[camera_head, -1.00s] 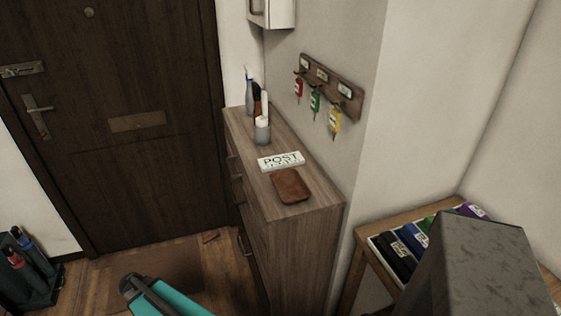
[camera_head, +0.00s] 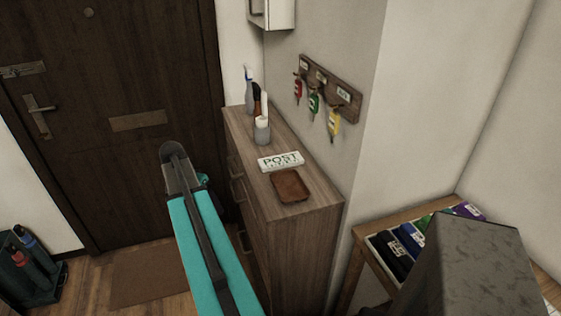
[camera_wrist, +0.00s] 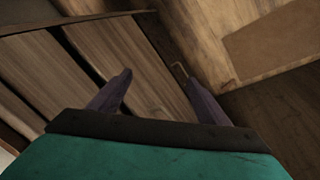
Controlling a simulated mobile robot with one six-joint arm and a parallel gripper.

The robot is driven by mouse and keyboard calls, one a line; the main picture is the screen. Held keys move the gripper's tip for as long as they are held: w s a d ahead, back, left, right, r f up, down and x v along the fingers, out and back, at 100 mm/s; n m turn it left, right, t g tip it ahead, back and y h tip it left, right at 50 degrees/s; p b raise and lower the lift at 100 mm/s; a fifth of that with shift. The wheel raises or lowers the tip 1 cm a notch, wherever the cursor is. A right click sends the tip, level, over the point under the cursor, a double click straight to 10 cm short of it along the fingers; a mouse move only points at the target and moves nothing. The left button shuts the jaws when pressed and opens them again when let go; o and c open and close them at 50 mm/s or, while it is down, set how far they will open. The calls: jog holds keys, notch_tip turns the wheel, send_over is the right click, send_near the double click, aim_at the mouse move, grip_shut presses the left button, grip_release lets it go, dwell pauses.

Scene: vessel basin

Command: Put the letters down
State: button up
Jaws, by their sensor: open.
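No letters can be made out in either view now. My gripper (camera_wrist: 157,76) shows in the wrist view with its two dark fingers apart and nothing visible between them. It points down along the cabinet's drawer fronts toward the floor. In the head view my teal arm rises in front of the cabinet, and the gripper itself cannot be made out there. A white POST sign (camera_head: 281,161) lies on the wooden cabinet top (camera_head: 312,207). A brown tray (camera_head: 291,186) lies just in front of the sign; no letters show in it.
A grey cup (camera_head: 262,131) and a spray bottle (camera_head: 249,92) stand at the cabinet's back. Key hooks (camera_head: 331,88) hang on the wall. A dark door (camera_head: 110,80) and brown mat (camera_head: 150,272) are left. A side table (camera_head: 362,262) with coloured items is right.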

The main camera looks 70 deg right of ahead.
jog(key=s+d+r+m, duration=0.3)
jog(key=s+d+r, duration=0.2)
jog(key=r, duration=0.3)
jog(key=s+d+r+m+p, duration=0.1)
jog(key=s+d+r+m, duration=0.2)
jog(key=s+d+r, duration=0.3)
jog(key=s+d+r+m+h, duration=0.1)
jog(key=s+d+r+m, duration=0.2)
jog(key=r, duration=0.9)
jog(key=shift+s+d+g+p, duration=0.3)
jog(key=shift+s+d, duration=0.85)
jog(key=shift+s, duration=0.05)
jog(key=shift+f, duration=0.1)
jog(key=p, duration=0.2)
send_over(281, 159)
jog(key=w+a, duration=0.2)
jog(key=shift+s+f, duration=0.1)
jog(key=shift+f, duration=3.7)
jog(key=shift+d+f, duration=0.1)
jog(key=shift+f, duration=0.1)
jog(key=shift+p+x, duration=1.4)
jog(key=shift+x, duration=1.1)
